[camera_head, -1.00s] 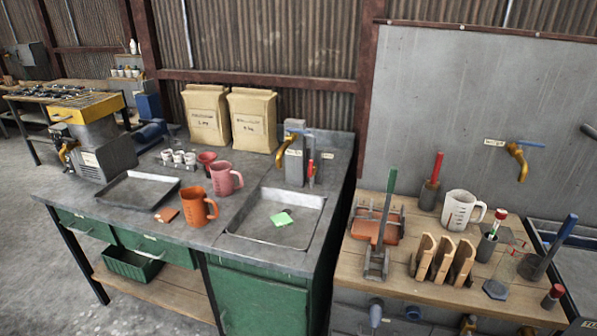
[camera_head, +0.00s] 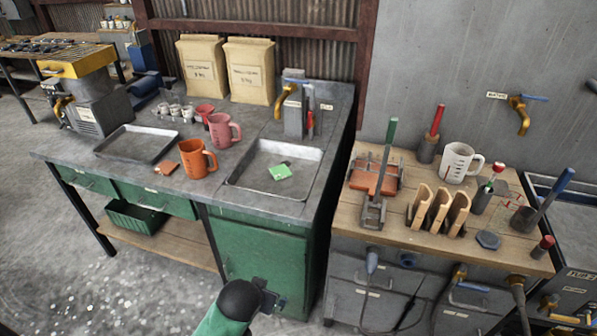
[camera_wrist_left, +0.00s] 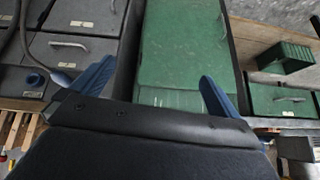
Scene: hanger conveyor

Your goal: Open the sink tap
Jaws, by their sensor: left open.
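The sink tap (camera_head: 284,101) is a curved yellow spout with a blue lever (camera_head: 295,81) on top, fixed to a grey block (camera_head: 293,118) behind the sink basin (camera_head: 236,181). The shallow metal basin holds a green piece (camera_head: 281,172). My left gripper (camera_head: 268,299) is low in front of the green cabinet, below the counter edge and well away from the tap; it is small and dark there. In the left wrist view its two blue fingers (camera_wrist_left: 157,72) are spread apart with nothing between them. The tap is not in that view. My right gripper is not in view.
A pink jug (camera_head: 222,131), an orange jug (camera_head: 196,158) and a metal tray (camera_head: 137,144) stand left of the basin. Two paper bags (camera_head: 203,68) stand behind. A second tap (camera_head: 520,114) is on the wall at right. The wooden bench (camera_head: 345,218) carries several tools.

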